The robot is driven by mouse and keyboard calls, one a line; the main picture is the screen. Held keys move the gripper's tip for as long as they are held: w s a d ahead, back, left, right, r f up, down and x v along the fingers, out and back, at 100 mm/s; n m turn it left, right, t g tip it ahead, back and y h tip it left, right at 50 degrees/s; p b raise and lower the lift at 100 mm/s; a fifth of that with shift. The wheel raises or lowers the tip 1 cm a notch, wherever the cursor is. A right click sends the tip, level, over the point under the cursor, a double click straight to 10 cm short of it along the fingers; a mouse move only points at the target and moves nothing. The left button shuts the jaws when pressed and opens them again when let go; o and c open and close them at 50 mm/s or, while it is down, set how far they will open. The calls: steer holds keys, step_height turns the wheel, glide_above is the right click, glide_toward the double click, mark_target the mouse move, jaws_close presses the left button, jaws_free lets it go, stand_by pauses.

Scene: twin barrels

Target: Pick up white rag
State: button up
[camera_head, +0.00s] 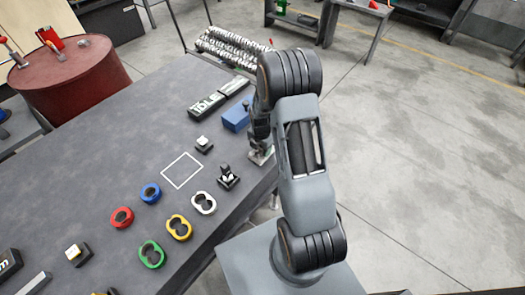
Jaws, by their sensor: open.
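I cannot clearly make out a white rag in the head view. A small pale item on a dark base (203,144) lies on the grey table, left of my gripper. A dark item with a whitish part (228,178) sits nearer, below and left of my gripper. My gripper (261,156) points down at the table's right edge, small and partly hidden behind my arm. It is open. A pale patch shows at its tips, and I cannot tell whether it is part of the gripper.
A blue block (236,117) and a dark labelled box (218,97) lie behind my gripper. Red (122,217), blue, yellow, green and white rings lie on the table (130,180) near a white square outline (182,170). A red barrel (75,80) stands back left. Open floor lies right.

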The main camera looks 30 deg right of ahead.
steer(key=shift+f, duration=0.2)
steer(key=shift+c, duration=0.4)
jaws_close()
steer(key=shift+r, duration=0.15)
steer(key=shift+r, duration=0.25)
step_height(320, 180, up, 2)
steer(key=shift+w+r, duration=0.1)
steer(key=s+a+r, duration=0.3)
steer(key=s+r, duration=0.7)
steer(key=s, duration=0.4)
steer(key=shift+b, duration=0.45)
